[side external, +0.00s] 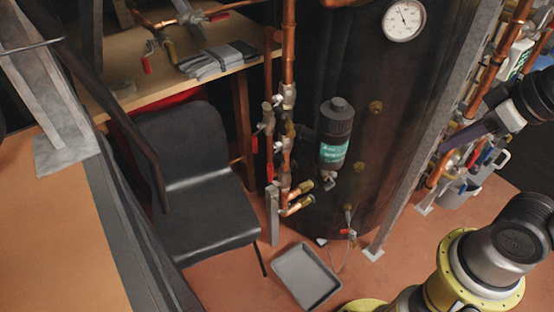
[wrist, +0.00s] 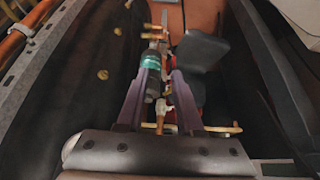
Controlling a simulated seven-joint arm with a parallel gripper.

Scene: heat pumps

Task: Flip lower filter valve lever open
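The dark filter canister (side external: 336,120) with a teal label hangs on the front of the black tank in the side view. A small metallic valve fitting (side external: 328,180) sits below it. Red valve levers, an upper one (side external: 255,143) and a lower one (side external: 270,173), show on the copper pipes to its left. I cannot tell which is the lower filter valve lever, or its setting. In the side view my gripper (side external: 447,152) is at the right, well apart from the filter. In the wrist view my gripper (wrist: 159,74) has its purple fingers apart, with the canister's teal label (wrist: 150,62) beyond them.
The black tank (side external: 385,120) carries a gauge (side external: 404,19). A black chair (side external: 195,180) stands left of the pipes, and a grey tray (side external: 305,277) lies on the floor. A metal upright (side external: 440,120) and more pipework stand near my gripper at the right.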

